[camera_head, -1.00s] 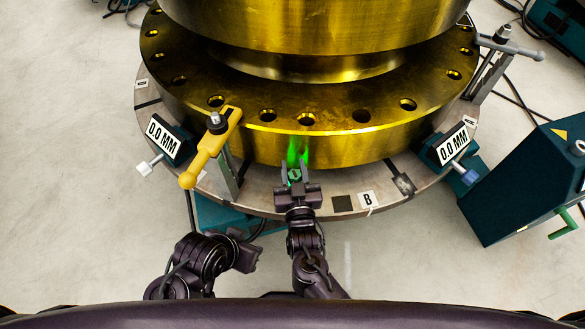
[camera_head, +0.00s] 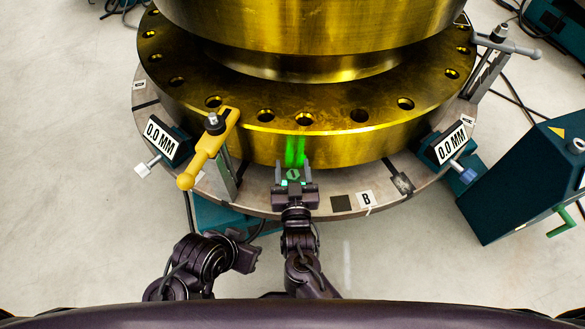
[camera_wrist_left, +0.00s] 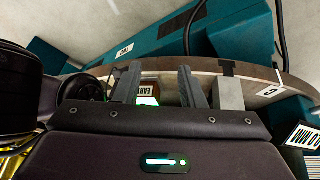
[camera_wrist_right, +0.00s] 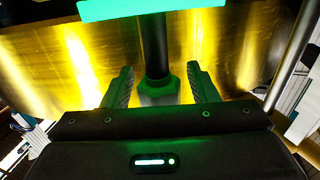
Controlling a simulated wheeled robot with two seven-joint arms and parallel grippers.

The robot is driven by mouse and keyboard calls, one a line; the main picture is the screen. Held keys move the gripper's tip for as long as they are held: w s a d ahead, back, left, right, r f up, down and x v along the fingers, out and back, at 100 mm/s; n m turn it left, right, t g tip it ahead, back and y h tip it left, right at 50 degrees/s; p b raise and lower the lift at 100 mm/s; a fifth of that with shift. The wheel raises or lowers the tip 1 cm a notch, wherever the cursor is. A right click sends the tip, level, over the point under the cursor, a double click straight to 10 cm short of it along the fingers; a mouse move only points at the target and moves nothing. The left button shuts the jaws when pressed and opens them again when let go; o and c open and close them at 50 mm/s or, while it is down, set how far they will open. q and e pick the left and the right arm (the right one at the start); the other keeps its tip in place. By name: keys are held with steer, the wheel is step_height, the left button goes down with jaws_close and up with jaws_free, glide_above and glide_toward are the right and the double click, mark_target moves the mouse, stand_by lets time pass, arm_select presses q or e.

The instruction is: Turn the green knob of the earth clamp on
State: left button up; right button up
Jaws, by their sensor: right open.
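The earth clamp's green knob (camera_head: 293,174) shows in the head view as a small glowing green shape between my right fingers, at the front of the round table. In the right wrist view a bright green bar (camera_wrist_right: 150,8) crosses the top edge, above a dark upright post (camera_wrist_right: 155,48) on a green-lit hexagonal base (camera_wrist_right: 158,92). My right gripper (camera_head: 294,166) is open, its fingers on either side of the post with gaps. My left gripper (camera_wrist_left: 158,72) is open and low, off the table's front edge. An upside-down label (camera_wrist_left: 152,89) and a green glow show between its fingers.
The gold flange (camera_head: 325,145) stands just beyond the right gripper. A yellow-handled clamp (camera_head: 205,155) is to its left, and a grey clamp (camera_head: 488,70) stands far right. Gauges (camera_head: 164,140) and (camera_head: 450,148) flank the flange. Open floor lies left.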

steer(key=shift+s, duration=0.1)
arm_select(q)
steer(key=shift+s+a+r+g+y+p, duration=0.15)
steer(key=shift+a+g+p, duration=0.1)
steer(key=shift+a+p, duration=0.2)
steer(key=shift+s+a+f+g+y+p, duration=0.1)
steer(key=shift+s+a+g+y+p, duration=0.05)
steer(key=shift+a+g+p, duration=0.2)
arm_select(e)
steer(key=s, duration=0.7)
steer(key=shift+s+d, duration=0.25)
steer(key=shift+s, duration=0.05)
